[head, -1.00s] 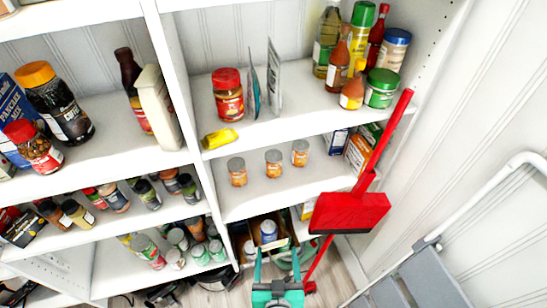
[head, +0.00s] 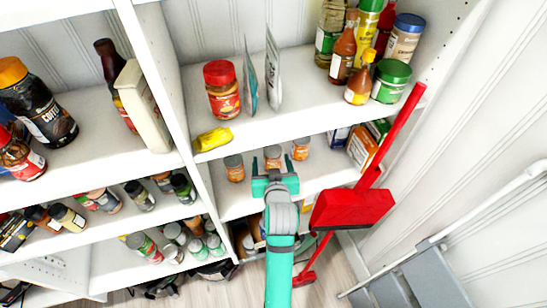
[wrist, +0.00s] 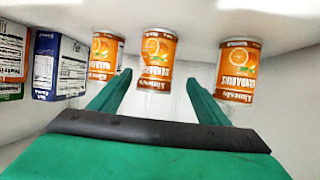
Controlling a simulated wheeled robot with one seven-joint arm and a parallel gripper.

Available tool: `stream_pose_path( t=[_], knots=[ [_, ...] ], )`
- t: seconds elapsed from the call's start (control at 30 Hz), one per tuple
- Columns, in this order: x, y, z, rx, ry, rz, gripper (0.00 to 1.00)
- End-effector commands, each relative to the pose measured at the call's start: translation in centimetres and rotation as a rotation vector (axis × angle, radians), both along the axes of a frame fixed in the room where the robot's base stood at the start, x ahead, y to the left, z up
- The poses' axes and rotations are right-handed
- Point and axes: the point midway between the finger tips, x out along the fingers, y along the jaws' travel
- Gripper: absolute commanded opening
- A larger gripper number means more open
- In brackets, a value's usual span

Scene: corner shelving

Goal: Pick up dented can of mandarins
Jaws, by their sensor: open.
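Three mandarin cans with orange labels stand in a row on the middle shelf in the head view: a left can (head: 235,168), a middle can (head: 273,153) and a right can (head: 301,149). The wrist view shows them upside down, with the right can (wrist: 105,57) at left, the middle can (wrist: 157,58) at centre and the left can (wrist: 238,70) at right. I cannot tell clearly which is dented. My gripper (head: 274,172) is open and empty, in front of the middle can. In the wrist view its green fingers (wrist: 158,85) point toward that can, apart from it.
Boxes (head: 361,147) stand right of the cans; a blue one (wrist: 60,65) shows in the wrist view. A red dustpan (head: 352,208) leans at the shelf's right front. A yellow packet (head: 213,139) and a red-lidded jar (head: 222,90) are on the shelf above.

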Motion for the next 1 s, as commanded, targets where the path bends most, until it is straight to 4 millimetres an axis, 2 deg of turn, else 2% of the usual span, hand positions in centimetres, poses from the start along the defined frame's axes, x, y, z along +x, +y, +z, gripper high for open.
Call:
stream_pose_path(
  t=[0.1, 0.37, 0.7, 1.0],
  knots=[
    [1.6, 0.2, -0.6, 0.0, -0.001, 0.001, 0.7],
    [3.2, 0.3, -1.3, 0.001, -0.002, 0.001, 0.7],
    [7.2, -0.5, -2.9, 0.001, -0.001, -0.006, 0.7],
    [7.7, -0.5, -3.1, 0.0, -0.002, -0.008, 0.7]
  ],
)
